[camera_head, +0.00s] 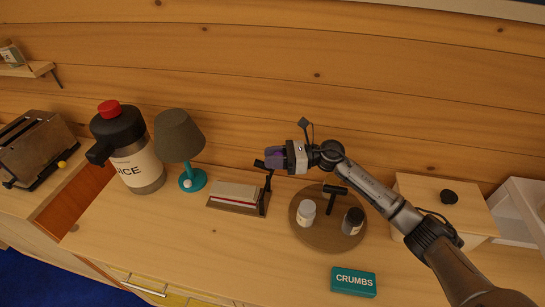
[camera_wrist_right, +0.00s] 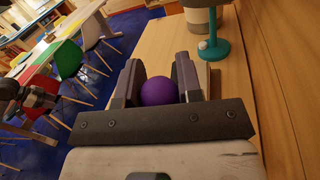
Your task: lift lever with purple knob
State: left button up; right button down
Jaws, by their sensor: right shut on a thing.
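The purple knob (camera_wrist_right: 158,92) sits between the two fingers of my right gripper (camera_wrist_right: 158,84) in the right wrist view. The fingers are shut on it from both sides. In the head view my right gripper (camera_head: 274,157) is above the back right end of a low device (camera_head: 237,196) with a white top and a red stripe. A thin dark lever post (camera_head: 267,183) rises from that end towards the gripper. The fingers mostly hide the knob there, and how the lever joins it is hard to see. My left gripper does not show.
A turntable (camera_head: 318,242) with two jars and a T-shaped handle stands under my right arm. A teal lamp (camera_head: 193,180), an ICE jug (camera_head: 139,170) and a toaster (camera_head: 33,148) stand left. A CRUMBS box (camera_head: 353,281) lies in front. A lidded wooden box (camera_head: 432,190) stands right.

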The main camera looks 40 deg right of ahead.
jog(key=shift+w+a+r, duration=0.15)
jog(key=shift+w+a, duration=0.05)
jog(key=shift+w, duration=0.05)
jog(key=shift+w+a+g+h+p, duration=0.2)
jog(key=shift+w+g+h+p, duration=0.1)
jog(key=shift+h, duration=0.1)
jog(key=c, duration=0.8)
grip_release()
jog(key=shift+s, duration=0.1)
